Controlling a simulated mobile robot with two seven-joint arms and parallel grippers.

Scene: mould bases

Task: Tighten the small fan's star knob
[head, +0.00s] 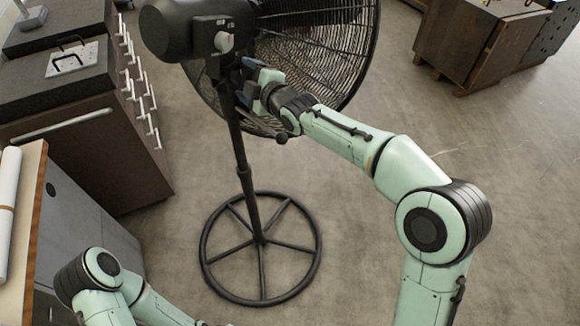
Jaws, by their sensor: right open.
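The black pedestal fan stands upright on a round spoked base (262,290), with its wire cage (325,55) facing away and its motor housing (170,30) toward me. A pale round knob (223,41) shows on the back of the housing. My right gripper (244,76) is open at the fan's neck, just below the housing and right beside the pole (236,135). The star knob cannot be made out; the gripper may cover it. I cannot tell whether the fingers touch anything. My left arm shows at the bottom left, but its gripper is out of view.
A wood-edged bench (25,205) with a white roll (8,190) is at the left edge. A brown crate-like block (465,45) stands back right. The floor on the right is clear.

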